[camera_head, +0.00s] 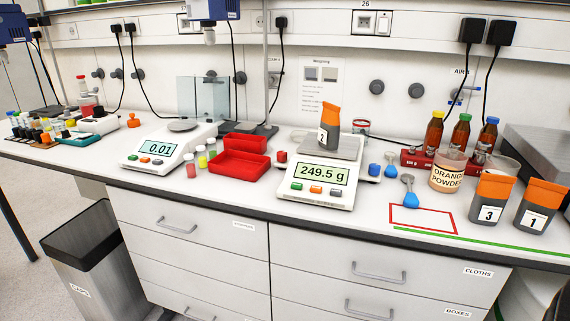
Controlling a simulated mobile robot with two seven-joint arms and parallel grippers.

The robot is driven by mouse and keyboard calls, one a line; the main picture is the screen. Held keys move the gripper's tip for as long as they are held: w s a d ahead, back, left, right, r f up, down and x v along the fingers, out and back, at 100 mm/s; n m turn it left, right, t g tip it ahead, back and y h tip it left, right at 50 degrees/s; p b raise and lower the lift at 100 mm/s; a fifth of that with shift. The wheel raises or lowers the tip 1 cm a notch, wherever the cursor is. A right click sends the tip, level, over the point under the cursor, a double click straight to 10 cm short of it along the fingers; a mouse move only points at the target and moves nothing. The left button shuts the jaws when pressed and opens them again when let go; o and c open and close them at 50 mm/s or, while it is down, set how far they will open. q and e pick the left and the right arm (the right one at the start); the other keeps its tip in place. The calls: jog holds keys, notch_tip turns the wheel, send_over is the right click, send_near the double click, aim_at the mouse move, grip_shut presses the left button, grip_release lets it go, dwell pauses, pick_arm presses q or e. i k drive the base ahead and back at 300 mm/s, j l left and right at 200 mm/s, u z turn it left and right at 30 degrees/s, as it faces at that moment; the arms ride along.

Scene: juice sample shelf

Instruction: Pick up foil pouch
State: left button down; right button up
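Three grey foil pouches with orange tops are in view. One foil pouch (330,127) stands on the pan of the white scale (314,189), which reads 249.5 g. Its number is partly hard to read. The pouch labelled 3 (490,200) and the pouch labelled 1 (540,207) stand on the bench at the right, side by side with a small gap. Neither of my grippers is in view.
A beaker labelled orange powder (448,171) stands left of pouch 3. Blue scoops (409,191), a red-outlined rectangle (421,218) and a green line (480,244) are on the bench. Amber bottles (459,135) stand behind. A red tray (239,164) is left of the scale.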

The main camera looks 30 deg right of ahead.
aim_at(329, 137)
jog(key=z, duration=1.35)
